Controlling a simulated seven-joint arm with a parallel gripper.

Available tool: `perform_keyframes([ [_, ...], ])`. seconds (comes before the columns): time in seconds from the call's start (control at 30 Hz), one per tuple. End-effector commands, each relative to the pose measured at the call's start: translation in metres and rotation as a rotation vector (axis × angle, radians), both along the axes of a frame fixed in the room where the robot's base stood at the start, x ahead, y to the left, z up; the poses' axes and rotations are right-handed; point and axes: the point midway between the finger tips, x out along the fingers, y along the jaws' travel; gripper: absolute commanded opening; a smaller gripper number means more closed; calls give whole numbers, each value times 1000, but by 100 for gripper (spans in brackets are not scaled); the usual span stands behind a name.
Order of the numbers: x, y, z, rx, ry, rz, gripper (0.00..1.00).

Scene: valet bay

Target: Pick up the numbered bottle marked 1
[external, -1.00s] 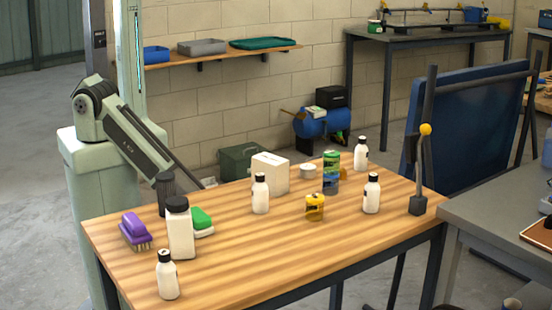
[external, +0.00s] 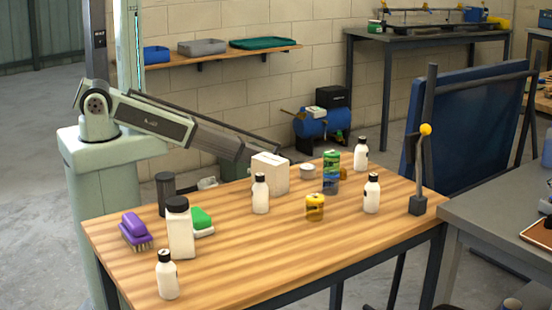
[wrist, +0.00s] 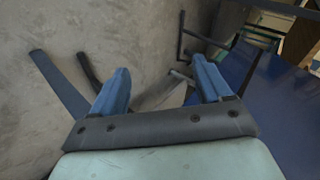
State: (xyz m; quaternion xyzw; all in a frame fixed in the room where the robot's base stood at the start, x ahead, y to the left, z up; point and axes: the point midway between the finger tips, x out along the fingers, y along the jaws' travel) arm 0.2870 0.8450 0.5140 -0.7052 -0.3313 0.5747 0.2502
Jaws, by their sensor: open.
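Several small white bottles with dark caps stand upright on the wooden table: one at the front left (external: 167,278), one in the middle (external: 260,197), one at the right (external: 371,197) and one at the back right (external: 361,156). Their numbers are too small to read, so I cannot tell which is marked 1. My gripper (wrist: 160,86) is open and empty in the wrist view, its two blue fingers apart above floor. No bottle shows there. In the external view my arm reaches right along the table's back; its far end is hidden behind the white box.
A large white bottle (external: 180,234), dark cylinder (external: 166,193), purple brush (external: 134,229) and green-topped brush (external: 201,219) crowd the left. The white box (external: 270,173), yellow can (external: 315,207) and green-blue cans (external: 331,172) stand mid-table. A dark post (external: 418,190) stands at right. The front middle is clear.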

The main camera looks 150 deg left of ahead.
Motion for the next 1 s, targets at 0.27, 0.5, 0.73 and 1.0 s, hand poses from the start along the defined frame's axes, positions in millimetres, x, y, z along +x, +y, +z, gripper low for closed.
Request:
perform_keyframes([
  [0.27,-72,112,102,51,-43,134,78],
  [0.5,-85,159,190,35,-119,218,78],
  [0.73,-21,157,262,-36,-228,263,78],
  [1.0,119,89,314,-183,-360,293,78],
])
